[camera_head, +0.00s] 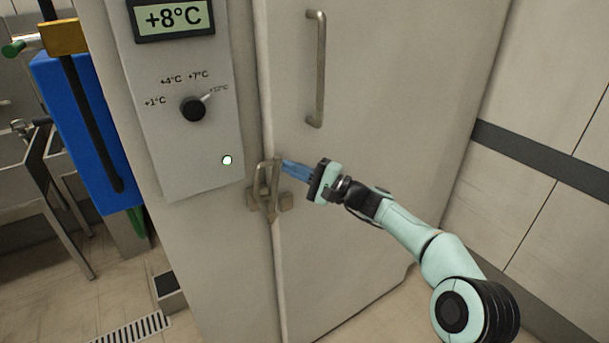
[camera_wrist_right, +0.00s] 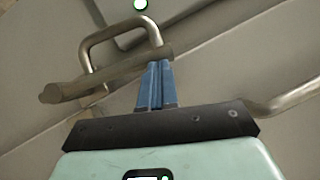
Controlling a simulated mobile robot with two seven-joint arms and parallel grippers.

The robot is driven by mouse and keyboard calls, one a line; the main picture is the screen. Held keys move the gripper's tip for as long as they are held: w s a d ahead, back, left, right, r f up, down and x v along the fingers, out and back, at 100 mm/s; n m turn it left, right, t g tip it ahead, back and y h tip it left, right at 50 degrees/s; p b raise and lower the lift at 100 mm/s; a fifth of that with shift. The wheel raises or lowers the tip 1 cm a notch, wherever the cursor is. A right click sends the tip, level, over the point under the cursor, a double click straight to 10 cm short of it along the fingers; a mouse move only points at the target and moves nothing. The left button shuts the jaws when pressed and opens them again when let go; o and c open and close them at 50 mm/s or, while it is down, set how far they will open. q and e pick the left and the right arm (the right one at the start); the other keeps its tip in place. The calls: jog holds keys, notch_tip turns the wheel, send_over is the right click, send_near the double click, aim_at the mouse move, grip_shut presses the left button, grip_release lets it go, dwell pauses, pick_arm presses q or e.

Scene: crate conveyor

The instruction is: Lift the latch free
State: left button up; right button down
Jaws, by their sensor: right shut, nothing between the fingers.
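The latch (camera_head: 264,188) is a brass-coloured metal loop and bar on the seam at the left edge of the pale door (camera_head: 385,120). In the right wrist view the latch (camera_wrist_right: 105,75) shows as a bent loop with a thick bar across it. My right gripper (camera_head: 285,167), with blue fingers, is shut and empty. Its fingertips are right at the latch bar; I cannot tell whether they touch it. In the right wrist view the fingers (camera_wrist_right: 155,65) end over the bar's right end. My left gripper is not in view.
A vertical door handle (camera_head: 319,70) is above the latch. A control panel (camera_head: 185,130) with a +8°C display (camera_head: 174,17), a knob (camera_head: 193,109) and a lit green lamp (camera_head: 227,160) is to the left. A blue object (camera_head: 85,135) stands further left. The tiled wall (camera_head: 545,190) is at right.

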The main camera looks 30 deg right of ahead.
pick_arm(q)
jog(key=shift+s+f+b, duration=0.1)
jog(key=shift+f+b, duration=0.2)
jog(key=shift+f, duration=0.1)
pick_arm(e)
jog(key=shift+s+a+r+n+g+h, duration=0.1)
jog(key=shift+a+r+n+g+h, duration=0.15)
jog(key=shift+a+n, duration=0.35)
jog(key=shift+a+r+n+g+h, duration=0.1)
jog(key=shift+a+n+g, duration=0.3)
jog(key=shift+a, duration=0.3)
